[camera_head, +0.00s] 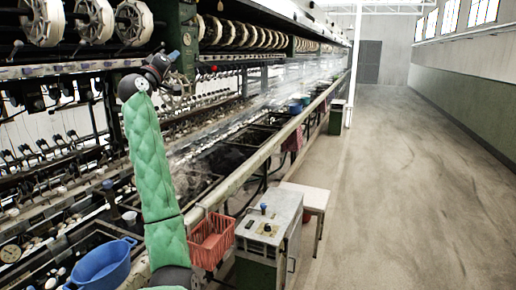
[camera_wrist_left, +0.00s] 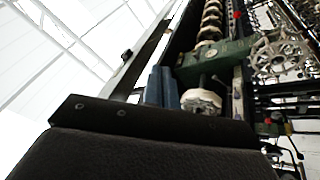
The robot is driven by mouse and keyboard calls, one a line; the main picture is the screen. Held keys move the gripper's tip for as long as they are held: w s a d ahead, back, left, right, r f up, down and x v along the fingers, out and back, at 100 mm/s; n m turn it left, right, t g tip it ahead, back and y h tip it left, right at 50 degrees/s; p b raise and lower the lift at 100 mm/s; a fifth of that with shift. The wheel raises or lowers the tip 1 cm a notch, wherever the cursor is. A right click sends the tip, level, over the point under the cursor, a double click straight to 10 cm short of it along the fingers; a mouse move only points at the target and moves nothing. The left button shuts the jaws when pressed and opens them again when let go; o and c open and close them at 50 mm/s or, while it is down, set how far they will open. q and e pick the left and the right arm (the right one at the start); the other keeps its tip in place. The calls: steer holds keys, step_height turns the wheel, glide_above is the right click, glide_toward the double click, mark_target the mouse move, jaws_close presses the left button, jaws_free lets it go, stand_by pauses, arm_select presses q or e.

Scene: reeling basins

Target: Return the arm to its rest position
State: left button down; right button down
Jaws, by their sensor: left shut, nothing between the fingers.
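My left arm, in a green padded sleeve (camera_head: 153,160), rises from the bottom of the head view and stands nearly upright in front of the reeling machine. My left gripper (camera_head: 173,56) is at its upper end, small and dark, in front of the machine's frame below the reels. In the left wrist view the bluish fingers (camera_wrist_left: 161,86) are close together and empty, pointing up past the machine toward the roof. My right gripper is out of view.
The reeling machine with white reels (camera_head: 94,18) fills the left. Beside my arm are a blue basin (camera_head: 103,264) and a red basket (camera_head: 211,240). A white-topped cabinet (camera_head: 268,216) and a stool (camera_head: 313,197) stand to the right. The aisle floor (camera_head: 400,200) is clear.

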arm_select(q)
steer(key=s+d+f+m+g+y, duration=0.2)
steer(key=s+f+g, duration=0.25)
steer(key=f, duration=1.45)
steer(key=s+d+f+m+g+y, duration=0.25)
steer(key=s+f, duration=0.35)
steer(key=f, duration=1.3)
steer(key=s+d+f+m+g+y, duration=0.15)
steer(key=s+d+f+g, duration=0.35)
steer(key=f, duration=1.3)
steer(key=s+f+g, duration=0.2)
steer(key=s+f, duration=1.1)
steer(key=f, duration=0.3)
steer(key=s+f+g, duration=0.2)
steer(key=s+f, duration=0.6)
steer(key=s, duration=0.3)
steer(key=s+d+f+g, duration=0.1)
steer(key=s+f+g, duration=0.1)
steer(key=s+f, duration=0.6)
steer(key=s+f+m+g, duration=0.1)
steer(key=s+f, duration=0.7)
steer(key=s, duration=0.8)
steer(key=shift+s+d+g, duration=0.2)
steer(key=shift+d+g, duration=0.05)
steer(key=shift+g, duration=0.45)
steer(key=shift+f, duration=0.1)
